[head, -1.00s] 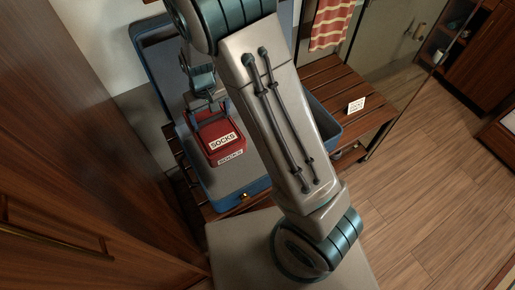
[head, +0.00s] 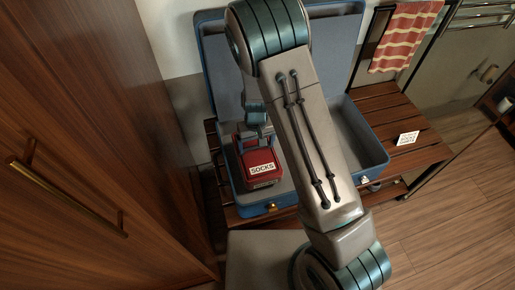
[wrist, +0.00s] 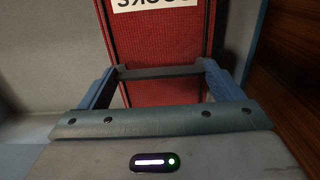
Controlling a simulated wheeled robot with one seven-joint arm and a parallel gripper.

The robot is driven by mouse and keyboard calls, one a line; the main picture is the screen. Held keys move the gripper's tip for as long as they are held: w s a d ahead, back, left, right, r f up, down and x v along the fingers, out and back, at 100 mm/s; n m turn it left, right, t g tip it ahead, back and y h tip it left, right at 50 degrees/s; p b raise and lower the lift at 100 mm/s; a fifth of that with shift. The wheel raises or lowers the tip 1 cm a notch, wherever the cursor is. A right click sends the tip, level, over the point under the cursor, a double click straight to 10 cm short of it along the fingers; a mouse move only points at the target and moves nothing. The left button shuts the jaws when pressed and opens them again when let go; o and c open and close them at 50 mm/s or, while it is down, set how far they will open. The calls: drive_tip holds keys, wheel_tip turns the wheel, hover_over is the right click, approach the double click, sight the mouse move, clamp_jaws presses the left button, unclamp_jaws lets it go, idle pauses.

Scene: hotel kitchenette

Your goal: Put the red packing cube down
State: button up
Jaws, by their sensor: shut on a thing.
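The red packing cube (head: 262,161) with a white SOCKS label is in the left part of the open blue suitcase (head: 374,162). My gripper (head: 254,137) is at the cube's back top edge, shut on it. In the wrist view, the two blue-grey fingers (wrist: 160,73) reach to the cube (wrist: 165,45), whose label shows upside down at the top. Whether the cube's underside touches the suitcase floor cannot be told. My arm hides much of the suitcase's middle.
The suitcase stands on a slatted wooden rack (head: 415,126), its lid (head: 335,45) raised at the back. A small white card (head: 407,138) stands on the rack's right side. A wooden cabinet (head: 85,120) is close on the left. A striped towel (head: 405,37) hangs behind.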

sight(256, 147)
drive_tip(key=shift+f, duration=1.5)
drive_tip(key=shift+f+b, duration=0.25)
drive_tip(key=shift+b, duration=0.05)
drive_tip(key=o, duration=1.4)
drive_tip(key=shift+r, duration=0.1)
drive_tip(key=shift+o, duration=0.2)
drive_tip(key=shift+r, duration=0.1)
